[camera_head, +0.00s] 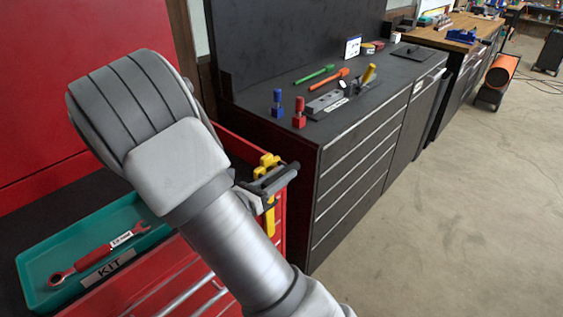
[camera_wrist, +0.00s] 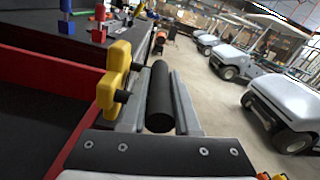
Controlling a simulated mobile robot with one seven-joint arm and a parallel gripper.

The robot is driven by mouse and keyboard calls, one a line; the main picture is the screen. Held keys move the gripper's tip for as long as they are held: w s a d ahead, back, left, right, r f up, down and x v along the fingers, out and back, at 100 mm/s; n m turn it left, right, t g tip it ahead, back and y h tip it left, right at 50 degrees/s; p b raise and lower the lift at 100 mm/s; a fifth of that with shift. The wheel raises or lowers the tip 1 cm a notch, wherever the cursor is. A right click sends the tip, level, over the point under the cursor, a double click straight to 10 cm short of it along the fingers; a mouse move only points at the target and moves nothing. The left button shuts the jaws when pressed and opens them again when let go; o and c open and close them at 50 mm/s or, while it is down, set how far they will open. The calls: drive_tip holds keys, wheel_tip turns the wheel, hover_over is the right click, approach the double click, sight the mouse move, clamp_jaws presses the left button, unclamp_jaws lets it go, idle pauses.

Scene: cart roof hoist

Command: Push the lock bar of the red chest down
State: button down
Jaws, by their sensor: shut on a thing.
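The red chest (camera_head: 190,272) stands at the lower left in the head view; its red rim (camera_wrist: 50,72) shows at left in the wrist view. The yellow lock bar (camera_head: 270,217) stands upright at the chest's right front corner; its yellow upper part (camera_wrist: 114,82) is just left of my fingers in the wrist view. My gripper (camera_wrist: 160,80) is shut on a black cylindrical grip (camera_wrist: 160,100) beside the yellow part, apparently the lock bar's handle. In the head view my gripper (camera_head: 272,182) is at the corner, partly hidden by my arm.
A teal kit tray (camera_head: 60,257) with a red wrench (camera_head: 95,257) lies on the chest top. A black workbench (camera_head: 345,165) behind holds blue and red pegs, a block and hand tools. Open concrete floor (camera_head: 440,190) lies to the right. White carts (camera_wrist: 285,110) stand beyond.

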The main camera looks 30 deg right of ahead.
wheel_tip(320, 180, down, 9)
drive_tip(key=b, duration=0.3)
drive_tip(key=shift+b, duration=0.35)
drive_tip(key=shift+s+f, duration=0.15)
drive_tip(key=shift+f, duration=0.05)
drive_tip(key=c, duration=0.9)
unclamp_jaws()
drive_tip(key=shift+r, duration=0.1)
drive_tip(key=p+v, duration=0.1)
drive_tip(key=v, duration=1.6)
drive_tip(key=shift+a, duration=0.25)
